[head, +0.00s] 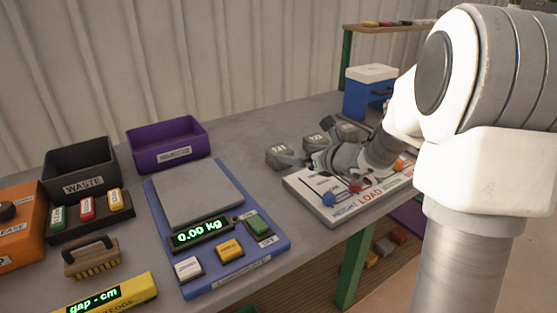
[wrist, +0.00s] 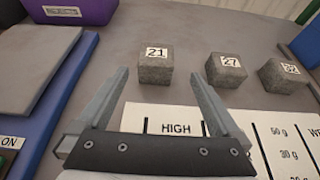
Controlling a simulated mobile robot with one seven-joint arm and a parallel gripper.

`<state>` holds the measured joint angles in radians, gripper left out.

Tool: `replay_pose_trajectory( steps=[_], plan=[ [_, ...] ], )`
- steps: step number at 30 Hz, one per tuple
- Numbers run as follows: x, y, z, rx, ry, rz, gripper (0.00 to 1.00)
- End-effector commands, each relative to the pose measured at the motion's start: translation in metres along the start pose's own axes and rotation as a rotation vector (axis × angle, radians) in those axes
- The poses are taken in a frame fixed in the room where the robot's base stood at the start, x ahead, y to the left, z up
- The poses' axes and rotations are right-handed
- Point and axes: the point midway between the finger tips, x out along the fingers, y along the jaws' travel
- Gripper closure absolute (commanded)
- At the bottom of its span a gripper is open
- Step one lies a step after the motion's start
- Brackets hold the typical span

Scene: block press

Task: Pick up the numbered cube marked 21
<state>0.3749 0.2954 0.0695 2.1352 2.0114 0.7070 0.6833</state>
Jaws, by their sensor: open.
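The grey cube marked 21 (wrist: 155,67) rests on the grey table, its number on a white label on top. In the wrist view it lies beyond my fingertips, roughly centred between them. My gripper (wrist: 159,75) is open and empty, with its fingers spread on either side of the line to the cube. In the head view the cube is the leftmost of three grey cubes (head: 278,158), and my gripper (head: 303,160) is close beside it. The gap between fingers and cube is hard to judge there.
The cube marked 27 (wrist: 227,69) and another numbered cube (wrist: 283,75) stand to the right. A white printed board (head: 350,205) lies below my gripper. A blue scale (head: 255,268) reading 0.00 kg, a purple bin (head: 167,157) and a waste bin (head: 80,185) stand left.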

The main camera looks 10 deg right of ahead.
Motion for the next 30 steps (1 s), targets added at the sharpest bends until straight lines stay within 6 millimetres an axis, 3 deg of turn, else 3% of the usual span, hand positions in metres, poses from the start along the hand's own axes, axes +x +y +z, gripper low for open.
replay_pose_trajectory(
  steps=[4,14,21,30],
  plan=[
    [0.031,0.001,-0.002,-0.001,0.0,0.004,0.0],
    [0.058,0.003,-0.003,-0.002,0.0,0.003,0.0],
    [0.093,0.006,-0.006,-0.002,0.0,0.002,0.0],
    [0.1,0.006,-0.004,-0.002,0.0,0.001,0.0]
  ],
)
